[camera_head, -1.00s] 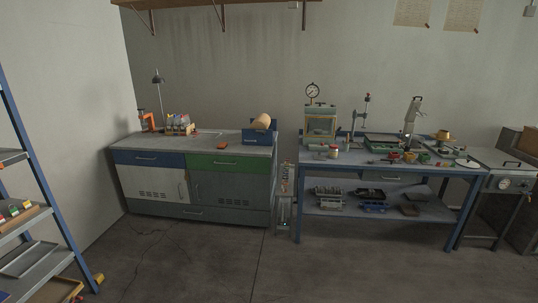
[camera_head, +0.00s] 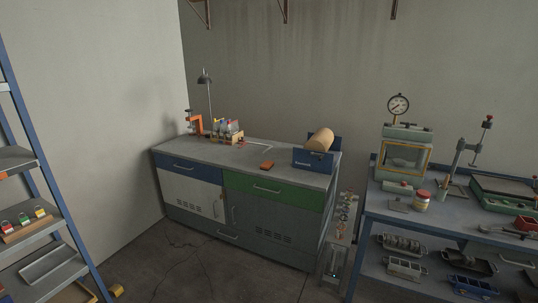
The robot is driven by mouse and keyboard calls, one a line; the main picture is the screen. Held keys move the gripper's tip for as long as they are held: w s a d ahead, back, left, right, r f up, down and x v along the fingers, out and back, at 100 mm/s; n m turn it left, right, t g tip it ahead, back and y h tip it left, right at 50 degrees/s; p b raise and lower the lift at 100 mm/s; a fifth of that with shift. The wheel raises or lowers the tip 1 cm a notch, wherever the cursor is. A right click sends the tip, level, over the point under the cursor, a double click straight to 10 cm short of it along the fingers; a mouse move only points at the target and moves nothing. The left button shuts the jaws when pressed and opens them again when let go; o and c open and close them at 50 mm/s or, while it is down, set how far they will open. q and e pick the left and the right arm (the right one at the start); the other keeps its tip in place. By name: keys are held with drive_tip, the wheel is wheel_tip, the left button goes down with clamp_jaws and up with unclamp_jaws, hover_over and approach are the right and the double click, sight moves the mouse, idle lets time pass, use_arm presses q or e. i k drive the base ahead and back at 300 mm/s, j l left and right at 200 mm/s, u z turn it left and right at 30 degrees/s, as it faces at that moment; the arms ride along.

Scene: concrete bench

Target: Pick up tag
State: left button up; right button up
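I cannot clearly make out a tag in the head view. Red, green and yellow lock-like pieces (camera_head: 23,219) stand on a wooden board on the left shelf rack. Neither of my grippers is in view.
A blue box with a tan roll (camera_head: 320,140), a wooden rack of bottles (camera_head: 228,135), an orange clamp (camera_head: 195,124) and a lamp (camera_head: 205,78) stand on the bench. A blue-framed table (camera_head: 455,210) stands right. Floor (camera_head: 150,262) before the bench is mostly clear.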

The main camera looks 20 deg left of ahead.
sight(25, 220)
drive_tip(key=i+j+u, duration=0.15)
drive_tip(key=i+u, duration=0.2)
drive_tip(key=u, duration=0.15)
drive_tip(key=i+u, duration=0.35)
drive_tip(key=u, duration=0.15)
drive_tip(key=i+l+u, duration=0.2)
drive_tip(key=i+u, duration=0.15)
drive_tip(key=u, duration=0.15)
